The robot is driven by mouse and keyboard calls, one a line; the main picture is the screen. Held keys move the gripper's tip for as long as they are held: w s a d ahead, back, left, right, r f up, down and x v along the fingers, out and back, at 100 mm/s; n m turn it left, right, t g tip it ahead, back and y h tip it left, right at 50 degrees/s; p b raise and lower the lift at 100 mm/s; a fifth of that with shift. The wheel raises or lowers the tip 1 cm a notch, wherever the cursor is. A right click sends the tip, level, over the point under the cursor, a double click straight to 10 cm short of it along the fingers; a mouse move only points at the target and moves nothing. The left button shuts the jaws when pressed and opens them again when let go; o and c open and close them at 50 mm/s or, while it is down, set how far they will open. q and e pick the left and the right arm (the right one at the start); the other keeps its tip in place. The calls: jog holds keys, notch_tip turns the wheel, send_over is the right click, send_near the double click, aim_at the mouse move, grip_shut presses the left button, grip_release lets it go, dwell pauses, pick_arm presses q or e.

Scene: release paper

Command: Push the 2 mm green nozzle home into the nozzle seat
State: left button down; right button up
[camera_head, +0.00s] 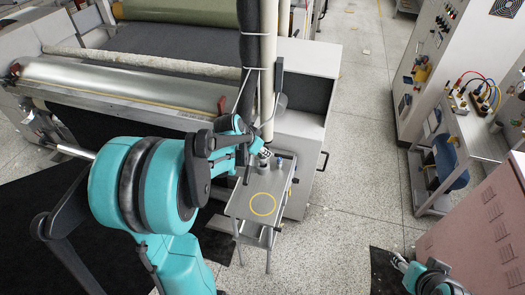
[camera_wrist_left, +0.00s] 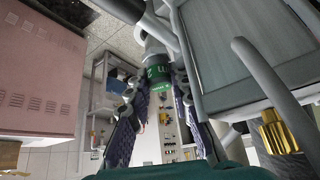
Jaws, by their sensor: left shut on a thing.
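The green nozzle (camera_wrist_left: 158,76) with pale markings sits between the fingertips of my left gripper (camera_wrist_left: 158,84) in the left wrist view. The gripper is shut on it. Just above the nozzle in that view is a pale metal fitting (camera_wrist_left: 152,44), likely the nozzle seat. The nozzle's end is up against it, but I cannot tell how deep it is in. In the head view my left gripper (camera_head: 252,152) is small and partly hidden by its own arm, beside the hanging hose. My right gripper (camera_head: 400,262) is at the lower right, too small to read.
A small metal stand (camera_head: 240,204) with a yellow ring (camera_head: 262,204) is below the left gripper. A thick pale hose (camera_head: 268,80) hangs beside it. The roller machine (camera_head: 120,85) is behind. A brass-coloured cylinder (camera_wrist_left: 279,132) is at right in the wrist view.

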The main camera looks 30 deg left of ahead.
pick_arm(q)
jog(key=shift+f+b, duration=0.35)
jog(key=shift+f, duration=0.1)
jog(key=c, duration=1.3)
grip_release()
jog(key=shift+d, duration=0.15)
jog(key=shift+r, duration=0.1)
jog(key=shift+r, duration=0.2)
jog(key=v, duration=1)
jog(key=shift+s+r, duration=0.1)
jog(key=shift+s, duration=0.35)
jog(key=shift+s+r, duration=0.15)
jog(key=shift+r, duration=0.3)
